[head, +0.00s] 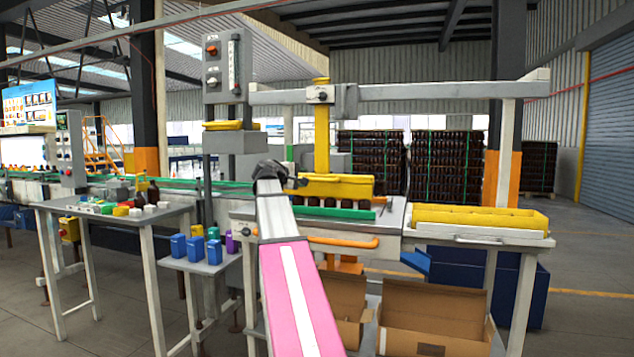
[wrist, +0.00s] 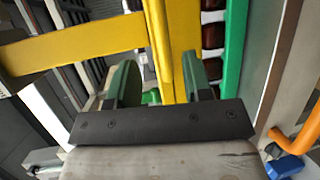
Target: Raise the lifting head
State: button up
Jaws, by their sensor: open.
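The lifting head (head: 340,187) is a yellow block at the foot of a yellow column (head: 322,140), which hangs from a grey overhead beam. Dark bottle tops show below it, above a green rail (head: 338,213). My gripper (head: 296,181) is at the left end of the lifting head. In the wrist view my gripper (wrist: 162,82) has its two green-grey fingers apart. A yellow upright part of the lifting head (wrist: 176,50) shows in line with the gap between them. I cannot tell whether the fingers touch it.
A grey post with a control box (head: 222,68) stands left of the head. An orange bar (head: 343,241) runs along the bench front. A yellow tray (head: 480,217) lies at the right. Open cardboard boxes (head: 435,318) are below. A small table (head: 205,265) holds blue containers.

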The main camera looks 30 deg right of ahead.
aim_at(316, 179)
jog(key=x, duration=0.9)
jog(key=shift+d, duration=0.2)
grip_shut()
jog(key=shift+r, duration=0.1)
